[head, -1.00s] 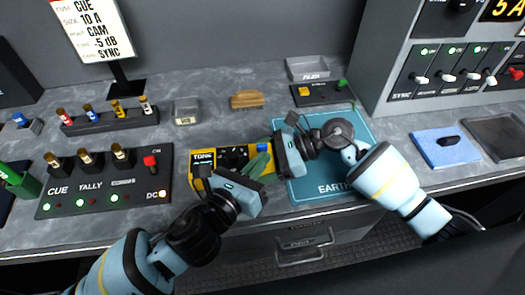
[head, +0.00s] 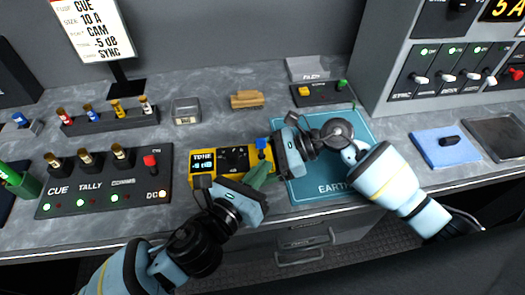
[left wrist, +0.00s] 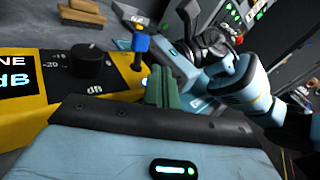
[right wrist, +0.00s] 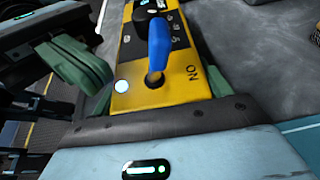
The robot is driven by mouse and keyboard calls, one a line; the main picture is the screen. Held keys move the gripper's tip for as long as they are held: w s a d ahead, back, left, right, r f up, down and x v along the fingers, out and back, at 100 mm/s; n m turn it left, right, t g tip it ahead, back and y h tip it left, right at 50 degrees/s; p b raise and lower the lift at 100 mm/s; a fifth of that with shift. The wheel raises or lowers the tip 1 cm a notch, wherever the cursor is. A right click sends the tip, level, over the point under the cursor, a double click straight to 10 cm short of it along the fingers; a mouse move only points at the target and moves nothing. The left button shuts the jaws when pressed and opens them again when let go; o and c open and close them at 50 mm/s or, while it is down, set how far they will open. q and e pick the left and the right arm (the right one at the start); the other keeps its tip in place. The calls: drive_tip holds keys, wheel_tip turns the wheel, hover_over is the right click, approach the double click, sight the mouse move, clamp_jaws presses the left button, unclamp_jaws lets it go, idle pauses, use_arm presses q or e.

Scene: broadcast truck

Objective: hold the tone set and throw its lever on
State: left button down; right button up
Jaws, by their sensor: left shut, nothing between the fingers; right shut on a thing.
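The tone set (head: 204,180) is a yellow box with a black face, lying on the bench; its display is lit with a dB reading. Its black knob (left wrist: 90,58) shows in the left wrist view. Its blue lever (head: 262,145) stands up at the right end, beside a lit white lamp (right wrist: 122,86) and the word ON. My right gripper (right wrist: 160,98) is shut on the tone set's lever end. My left gripper (head: 261,172) is shut and empty, just in front of the lever and apart from it; its green fingers (left wrist: 162,86) show in the left wrist view.
The teal EARTH mat (head: 345,183) lies under my right arm. A switch panel (head: 105,190) with a red lever is at left. A wooden brush-like block (head: 247,99), a small clear box (head: 186,111) and a grey bin (head: 307,69) stand behind. A blue pad (head: 445,150) is at right.

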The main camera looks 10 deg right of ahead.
use_arm(q)
drive_tip(key=shift+s+f, duration=0.1)
drive_tip(key=shift+s, duration=0.1)
drive_tip(key=shift+s+a+f, duration=0.1)
drive_tip(key=shift+s+f, duration=0.15)
drive_tip(key=shift+s, duration=0.55)
drive_tip(key=shift+s+d+f, duration=0.1)
drive_tip(key=shift+s+f, duration=0.2)
drive_tip(key=shift+s, duration=0.45)
drive_tip(key=shift+s+a+f, duration=0.1)
drive_tip(key=shift+s+f, duration=0.15)
drive_tip(key=shift+s, duration=0.55)
use_arm(e)
drive_tip(key=o, duration=1.2)
drive_tip(key=v, duration=1.2)
drive_tip(key=shift+w, duration=0.1)
use_arm(q)
drive_tip(key=shift+s, duration=0.1)
use_arm(e)
drive_tip(key=shift+f, duration=0.1)
